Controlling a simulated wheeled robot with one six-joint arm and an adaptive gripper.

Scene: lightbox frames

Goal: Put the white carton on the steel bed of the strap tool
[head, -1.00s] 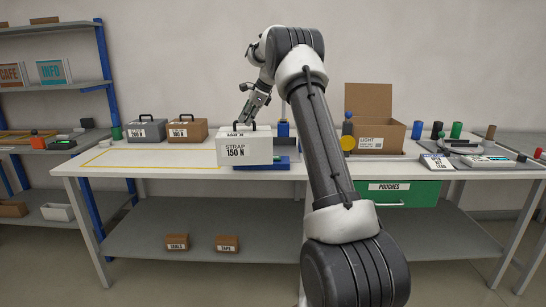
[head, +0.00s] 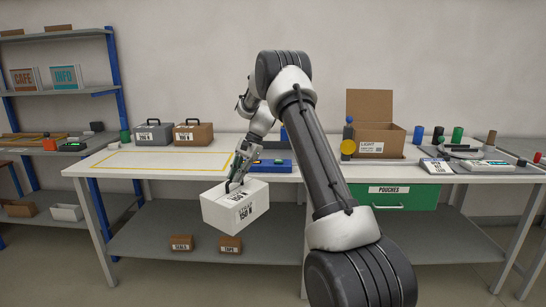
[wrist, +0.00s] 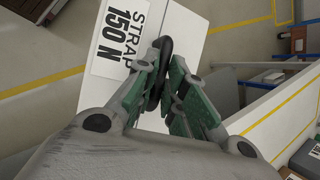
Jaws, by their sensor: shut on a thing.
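The white carton (head: 232,208) bears a "STRAP 150 N" label and has a black handle on top. My gripper (head: 234,185) is shut on this handle. The carton hangs in the air in front of the bench's front edge, tilted and turned in the head view. In the wrist view the carton (wrist: 185,30) lies beyond the fingers, and the gripper (wrist: 165,85) pinches the black handle. The strap tool is partly hidden by my arm; a blue base (head: 268,166) with a dark post behind it shows on the bench. Its steel bed cannot be made out.
The white bench (head: 130,165) has a yellow outlined area at left, bare. Grey (head: 153,134) and brown (head: 191,133) handled cases stand behind it. An open cardboard box (head: 385,140) stands right of my arm. A green drawer (head: 395,197) hangs beneath the bench.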

